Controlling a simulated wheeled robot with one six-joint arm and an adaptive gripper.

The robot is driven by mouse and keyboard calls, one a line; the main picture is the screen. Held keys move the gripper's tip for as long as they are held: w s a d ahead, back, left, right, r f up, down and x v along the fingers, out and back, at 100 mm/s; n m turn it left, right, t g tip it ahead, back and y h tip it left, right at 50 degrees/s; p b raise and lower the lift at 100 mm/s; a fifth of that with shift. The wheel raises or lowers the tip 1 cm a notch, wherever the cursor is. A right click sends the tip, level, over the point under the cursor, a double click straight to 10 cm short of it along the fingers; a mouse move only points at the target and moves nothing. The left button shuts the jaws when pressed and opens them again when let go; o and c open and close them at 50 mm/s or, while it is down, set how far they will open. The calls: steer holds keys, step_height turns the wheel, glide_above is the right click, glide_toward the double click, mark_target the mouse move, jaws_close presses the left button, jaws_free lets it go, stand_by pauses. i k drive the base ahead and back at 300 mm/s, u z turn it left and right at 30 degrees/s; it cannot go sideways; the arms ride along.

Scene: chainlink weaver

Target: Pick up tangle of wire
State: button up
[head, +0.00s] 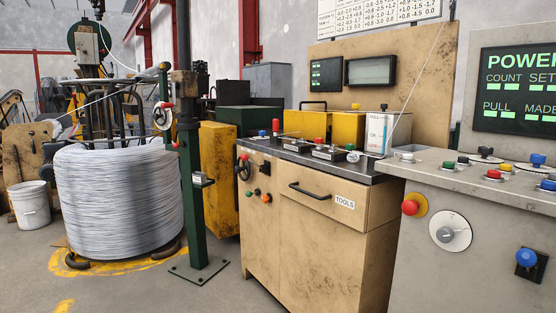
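I cannot make out a loose tangle of wire for certain. A large coil of shiny wire (120,205) stands on the floor at the left, wound around an upright frame. A small pale roundish thing (353,157) lies near the right end of the bench top; it is too small to tell what it is. My gripper is not in view.
The tan tool cabinet (318,225) with a dark bench top is in the middle. A grey control console (470,250) fills the right. A green post (191,190) stands between coil and cabinet. A white bucket (30,205) is far left. Some floor at the front left is clear.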

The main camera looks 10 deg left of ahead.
mark_target(349, 159)
steer(key=u, duration=1.6)
steer(key=i, duration=3.3)
steer(key=z, duration=4.15)
